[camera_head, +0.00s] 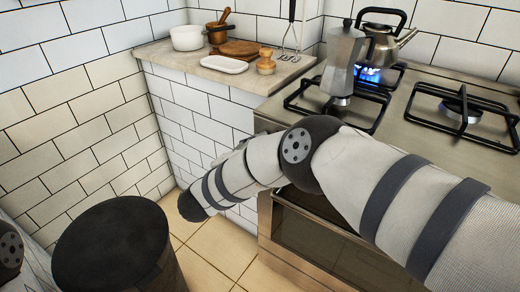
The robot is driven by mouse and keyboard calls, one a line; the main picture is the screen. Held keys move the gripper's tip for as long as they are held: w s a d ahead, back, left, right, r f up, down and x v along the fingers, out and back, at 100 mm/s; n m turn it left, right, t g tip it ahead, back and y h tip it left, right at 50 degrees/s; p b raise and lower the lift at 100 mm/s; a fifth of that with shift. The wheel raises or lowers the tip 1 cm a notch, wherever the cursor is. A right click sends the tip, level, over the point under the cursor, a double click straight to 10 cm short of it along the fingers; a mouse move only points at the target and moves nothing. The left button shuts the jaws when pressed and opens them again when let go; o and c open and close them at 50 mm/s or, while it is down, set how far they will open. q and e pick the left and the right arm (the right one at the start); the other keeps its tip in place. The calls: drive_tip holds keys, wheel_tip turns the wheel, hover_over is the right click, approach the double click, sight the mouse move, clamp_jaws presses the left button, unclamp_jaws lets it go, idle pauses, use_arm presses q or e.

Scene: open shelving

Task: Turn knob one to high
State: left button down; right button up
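The stove (425,82) stands at the right, with black pot supports over its burners. A blue flame (370,75) burns at the back left burner, under a steel kettle (386,40). A grey moka pot (345,58) stands upright on the front left burner. My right arm crosses in front of the stove and covers much of its front. No knob shows, so I cannot read knob one's setting. The dark far end of my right arm, where the gripper (192,207) is, points down left, apart from the stove. Its fingers cannot be made out. My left gripper is out of view.
The counter (265,80) left of the stove holds a white pot (187,38), a mortar (219,32), a white dish (224,64) and a wooden piece (265,62). Utensils hang above it. An oven door (325,245) is below the stove. Some tiled floor (210,250) is clear.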

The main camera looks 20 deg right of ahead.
drive_tip(key=shift+o, duration=0.3)
drive_tip(key=shift+s+a, duration=0.1)
drive_tip(key=v, duration=1.1)
drive_tip(key=shift+s+a, duration=0.25)
drive_tip(key=shift+r, duration=0.1)
